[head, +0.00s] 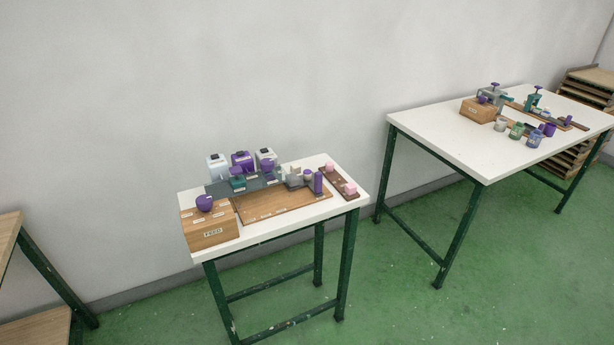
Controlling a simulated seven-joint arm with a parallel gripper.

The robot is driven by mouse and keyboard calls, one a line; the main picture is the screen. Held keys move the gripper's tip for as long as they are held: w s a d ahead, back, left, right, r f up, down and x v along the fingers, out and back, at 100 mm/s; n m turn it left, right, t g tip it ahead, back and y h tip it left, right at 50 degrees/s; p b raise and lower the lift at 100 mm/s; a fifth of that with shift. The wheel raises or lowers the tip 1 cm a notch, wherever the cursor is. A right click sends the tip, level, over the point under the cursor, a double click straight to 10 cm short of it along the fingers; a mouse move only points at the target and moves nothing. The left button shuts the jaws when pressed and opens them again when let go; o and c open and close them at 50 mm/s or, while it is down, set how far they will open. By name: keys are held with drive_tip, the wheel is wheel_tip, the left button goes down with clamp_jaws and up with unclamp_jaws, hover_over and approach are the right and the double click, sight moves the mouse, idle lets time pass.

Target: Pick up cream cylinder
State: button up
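In the head view, a small cream cylinder (308,178) with a darker top seems to stand on the near white table (258,240). It is beside a purple cylinder (318,183) and a grey block-like piece (293,176). It is too small to tell its exact shape. Another pale round jar (500,126) stands on the far white table (462,152). My gripper is not in view, so whether it is open or shut does not show.
The near table holds a wooden box (210,231) with a purple knob, a wooden board (262,209), purple and white containers at the back, and a dark strip (330,176) with pink blocks. Crowded items leave little free room. Green floor separates the tables.

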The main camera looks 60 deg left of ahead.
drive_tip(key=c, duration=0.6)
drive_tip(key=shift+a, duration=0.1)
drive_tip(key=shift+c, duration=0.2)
